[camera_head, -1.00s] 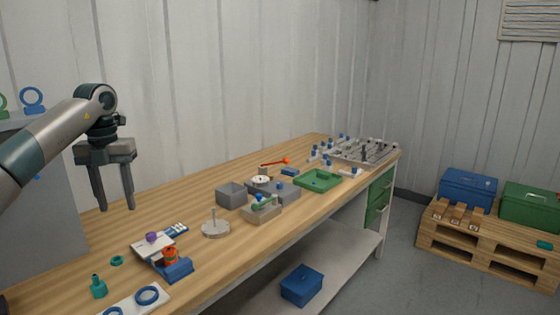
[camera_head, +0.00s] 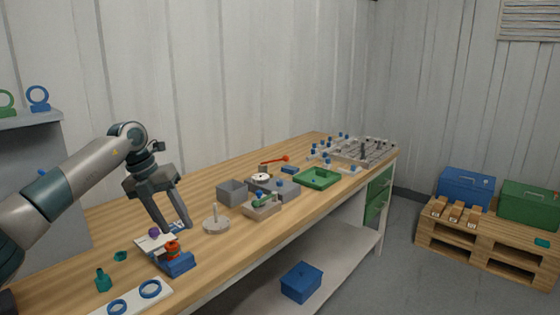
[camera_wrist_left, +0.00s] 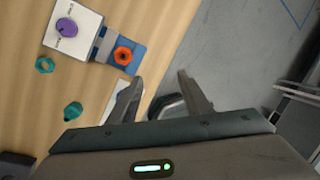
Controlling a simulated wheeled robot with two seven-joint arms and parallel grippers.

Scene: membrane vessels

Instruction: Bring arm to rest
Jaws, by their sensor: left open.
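My left gripper (camera_head: 173,228) is open and empty. In the head view it is tilted over the near left part of the workbench (camera_head: 110,216), by the white panel with the purple knob (camera_head: 153,232). In the left wrist view the two fingers (camera_wrist_left: 163,82) stand apart with nothing between them. The blue holder (camera_head: 180,264) with an orange-red knob (camera_head: 172,248) is close by; that knob also shows in the left wrist view (camera_wrist_left: 123,56). My right gripper is not seen.
A teal bottle-shaped part (camera_head: 103,280) and a white plate (camera_head: 130,300) with blue rings lie at the near edge. A round metal stand (camera_head: 216,225), grey bin (camera_head: 232,193) and green tray (camera_head: 318,179) stand farther right. A grey shelf unit (camera_head: 40,150) is at left.

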